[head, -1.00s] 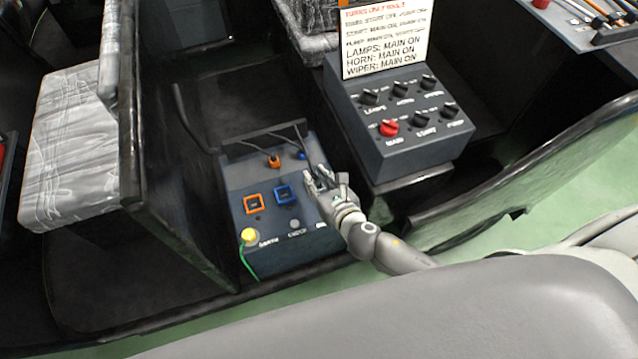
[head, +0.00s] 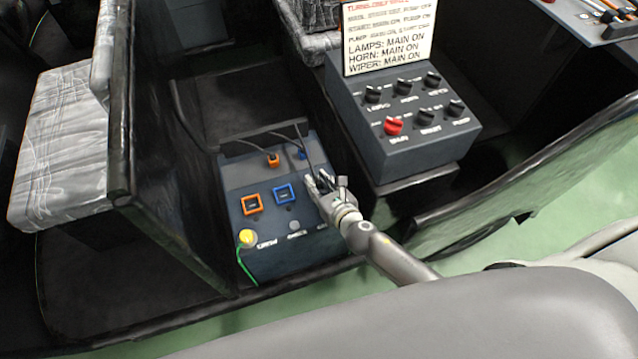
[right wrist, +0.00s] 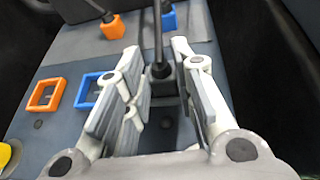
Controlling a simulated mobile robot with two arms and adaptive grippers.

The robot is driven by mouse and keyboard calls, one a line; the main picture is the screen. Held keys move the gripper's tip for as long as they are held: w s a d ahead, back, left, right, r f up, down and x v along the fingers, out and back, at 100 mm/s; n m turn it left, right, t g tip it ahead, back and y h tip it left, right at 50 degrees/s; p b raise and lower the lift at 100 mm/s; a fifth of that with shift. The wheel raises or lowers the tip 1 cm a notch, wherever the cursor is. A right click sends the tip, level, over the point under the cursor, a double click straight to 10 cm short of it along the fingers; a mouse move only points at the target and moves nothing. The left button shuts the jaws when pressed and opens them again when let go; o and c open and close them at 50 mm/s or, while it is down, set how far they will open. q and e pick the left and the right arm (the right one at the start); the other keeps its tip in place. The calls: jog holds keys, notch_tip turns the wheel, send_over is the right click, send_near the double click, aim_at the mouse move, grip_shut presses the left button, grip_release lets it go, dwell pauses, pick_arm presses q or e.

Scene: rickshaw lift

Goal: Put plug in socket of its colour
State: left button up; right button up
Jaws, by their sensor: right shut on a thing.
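My right gripper (head: 318,181) is over the right part of the grey socket box (head: 240,178). In the right wrist view, its fingers (right wrist: 160,75) are shut on a dark grey plug (right wrist: 162,84) with a black cable rising from it. The orange plug (head: 273,161) and the blue plug (head: 302,155) stand at the back of the box, each with a cable. In front of them are the orange-framed socket (head: 251,204) and the blue-framed socket (head: 284,193), both empty. Any socket under the gripper is hidden. My left gripper is not in view.
A yellow knob (head: 246,236) with a green wire sits at the box's front left. A switch box (head: 420,150) with black knobs and one red knob, topped by a sign (head: 388,40), stands to the right. A dark panel (head: 120,110) and a patterned seat (head: 62,150) are left.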

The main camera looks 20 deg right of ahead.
jog(key=shift+s+f+b, duration=0.15)
jog(key=shift+f+b, duration=0.2)
jog(key=shift+f, duration=0.1)
jog(key=o, duration=0.6)
jog(key=shift+c, duration=0.2)
jog(key=o, duration=0.3)
jog(key=shift+f, duration=0.15)
jog(key=shift+o, duration=0.2)
jog(key=shift+f, duration=0.1)
jog(key=shift+s, duration=0.1)
jog(key=shift+s+d+r+p, duration=0.1)
jog(key=shift+r+p, duration=0.55)
jog(key=v, duration=1.1)
jog(key=shift+r, duration=0.35)
jog(key=shift+s, duration=0.1)
